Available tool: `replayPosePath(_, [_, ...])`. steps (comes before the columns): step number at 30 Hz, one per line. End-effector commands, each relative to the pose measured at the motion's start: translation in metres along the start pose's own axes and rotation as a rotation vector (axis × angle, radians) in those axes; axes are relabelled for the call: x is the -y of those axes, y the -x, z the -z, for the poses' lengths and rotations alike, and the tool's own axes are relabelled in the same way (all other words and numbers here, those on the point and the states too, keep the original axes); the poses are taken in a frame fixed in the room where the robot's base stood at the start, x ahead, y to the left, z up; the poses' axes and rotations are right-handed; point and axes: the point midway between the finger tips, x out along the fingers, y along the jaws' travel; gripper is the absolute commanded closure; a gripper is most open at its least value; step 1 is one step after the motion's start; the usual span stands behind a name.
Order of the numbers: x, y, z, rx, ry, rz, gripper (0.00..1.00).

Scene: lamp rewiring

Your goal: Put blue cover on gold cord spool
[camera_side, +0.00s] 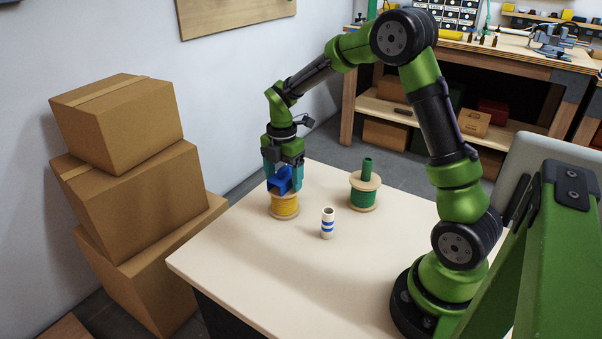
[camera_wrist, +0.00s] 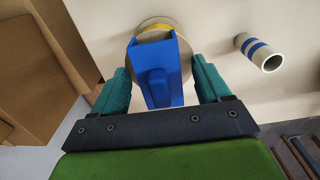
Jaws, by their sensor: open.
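The gold cord spool (camera_side: 285,206) stands upright on the table at the left, with wooden flanges and yellow-gold cord. The blue cover (camera_side: 280,181) sits at the top of this spool, slightly tilted in the side view. In the wrist view the blue cover (camera_wrist: 158,75) lies over the spool's round flange (camera_wrist: 156,23) and hides most of it. My gripper (camera_side: 283,180) points down over the spool. Its teal fingers (camera_wrist: 160,88) are open, one on each side of the cover, with visible gaps in the wrist view. How far the cover is seated cannot be told.
A green cord spool (camera_side: 364,190) with a green piece on top stands to the right. A white tube with blue bands (camera_side: 327,223) stands between and nearer. Stacked cardboard boxes (camera_side: 137,170) are left of the table. The table's front (camera_side: 260,265) is clear.

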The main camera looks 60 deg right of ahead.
Motion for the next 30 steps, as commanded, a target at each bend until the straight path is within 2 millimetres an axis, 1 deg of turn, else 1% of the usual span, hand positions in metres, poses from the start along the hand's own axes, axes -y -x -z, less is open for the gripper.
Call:
replayPosePath(5, [0.000,0.004,0.000,0.001,0.000,-0.002,0.24])
replayPosePath(8, [-0.001,0.016,0.000,0.001,-0.001,-0.006,0.24])
replayPosePath(11, [-0.001,0.035,0.000,0.001,-0.001,-0.007,0.24])
replayPosePath(18, [-0.001,0.087,0.000,0.001,0.000,-0.006,0.24])
replayPosePath(21, [0.000,0.103,0.000,0.000,-0.001,-0.004,0.24])
replayPosePath(24, [-0.001,0.115,0.000,0.001,0.000,-0.004,0.24])
replayPosePath(27, [0.001,0.122,0.001,0.000,-0.007,-0.005,0.24])
replayPosePath(30, [0.007,0.132,0.008,-0.001,-0.073,-0.030,0.24])
